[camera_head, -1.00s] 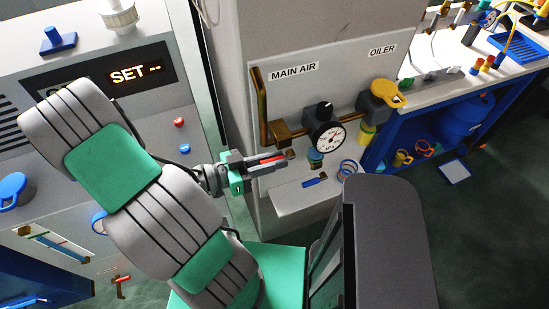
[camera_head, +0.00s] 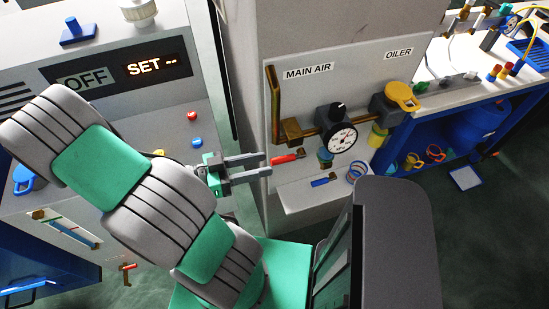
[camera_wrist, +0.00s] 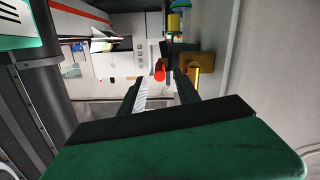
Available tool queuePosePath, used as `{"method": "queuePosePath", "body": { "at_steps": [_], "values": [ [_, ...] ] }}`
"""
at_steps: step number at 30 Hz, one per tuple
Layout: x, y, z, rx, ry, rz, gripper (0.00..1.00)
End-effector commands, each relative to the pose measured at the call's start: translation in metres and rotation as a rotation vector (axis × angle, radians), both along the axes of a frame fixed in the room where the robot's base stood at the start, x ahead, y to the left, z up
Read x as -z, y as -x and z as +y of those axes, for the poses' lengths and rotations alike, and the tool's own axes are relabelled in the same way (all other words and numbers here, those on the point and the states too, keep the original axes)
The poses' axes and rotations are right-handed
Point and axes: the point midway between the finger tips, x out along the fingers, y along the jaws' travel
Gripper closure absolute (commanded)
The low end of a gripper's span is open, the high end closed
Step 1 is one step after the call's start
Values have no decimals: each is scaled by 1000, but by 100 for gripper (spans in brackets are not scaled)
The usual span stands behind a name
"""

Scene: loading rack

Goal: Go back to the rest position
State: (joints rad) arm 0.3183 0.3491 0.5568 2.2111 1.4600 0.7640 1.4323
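My gripper (camera_head: 268,165) is in front of the grey air panel with its two fingers apart and nothing between them. A red valve handle (camera_head: 287,159) on the panel's pipework is just right of the fingertips, apart from them. In the wrist view my gripper (camera_wrist: 162,80) shows as two dark, parted fingers, and a round red end (camera_wrist: 160,71) shows beyond and between them.
A pressure gauge (camera_head: 341,137), yellow-topped oiler (camera_head: 402,95) and small shelf (camera_head: 300,197) are on the panel. A control cabinet (camera_head: 160,120) with an OFF / SET display stands at left. A blue-framed bench (camera_head: 470,105) is at right. Open floor (camera_head: 490,240) lies lower right.

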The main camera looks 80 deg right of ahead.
Motion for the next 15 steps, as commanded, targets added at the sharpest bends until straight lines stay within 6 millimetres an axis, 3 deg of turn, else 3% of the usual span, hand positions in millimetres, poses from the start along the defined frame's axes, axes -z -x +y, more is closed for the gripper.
{"method": "queuePosePath", "body": {
  "at_steps": [15],
  "values": [
    [5, -12, 3, -11, -56, -30, 61]
  ]
}}
